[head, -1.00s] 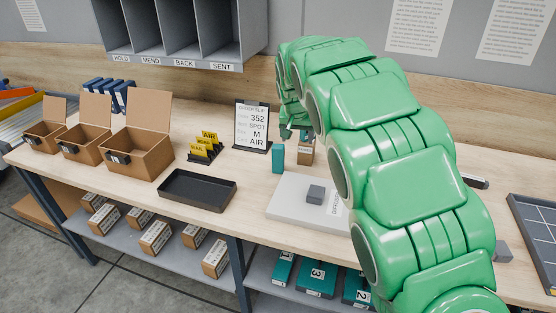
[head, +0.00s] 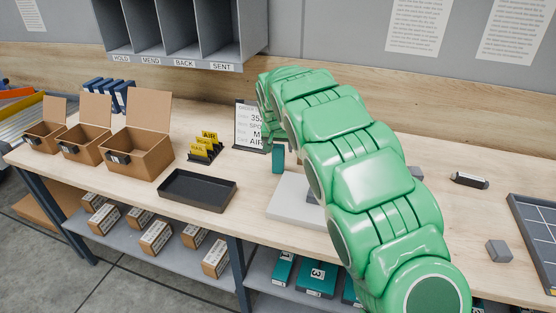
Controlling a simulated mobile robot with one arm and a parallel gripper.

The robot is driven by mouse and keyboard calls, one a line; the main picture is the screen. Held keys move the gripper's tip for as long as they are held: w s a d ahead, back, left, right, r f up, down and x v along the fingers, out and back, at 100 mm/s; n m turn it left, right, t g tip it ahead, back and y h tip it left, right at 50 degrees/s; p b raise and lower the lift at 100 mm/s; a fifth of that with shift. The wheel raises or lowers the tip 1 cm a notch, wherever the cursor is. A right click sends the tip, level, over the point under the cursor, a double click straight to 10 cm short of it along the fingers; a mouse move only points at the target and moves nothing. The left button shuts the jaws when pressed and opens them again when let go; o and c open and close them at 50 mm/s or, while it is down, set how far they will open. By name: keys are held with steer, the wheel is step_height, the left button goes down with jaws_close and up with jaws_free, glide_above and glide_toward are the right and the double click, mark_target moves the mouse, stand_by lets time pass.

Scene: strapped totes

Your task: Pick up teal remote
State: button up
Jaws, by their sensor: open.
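The teal remote (head: 278,159) stands upright on the workbench, just behind the left edge of the pale grey slab. My gripper (head: 274,140) is open, just above and behind the remote, in front of the order slip stand. My green arm comes in from the lower right and hides part of the gripper. I cannot tell whether a finger touches the remote.
The order slip stand (head: 248,126) is close behind my gripper. A black tray (head: 197,206) and a yellow sign rack (head: 204,147) are to the left. The grey slab (head: 290,208) is partly hidden by my arm. A grey block (head: 498,251) and a black object (head: 469,181) lie right.

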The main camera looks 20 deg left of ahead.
steer(key=shift+x, duration=1.55)
steer(key=shift+s+a, duration=0.1)
steer(key=c, duration=1.1)
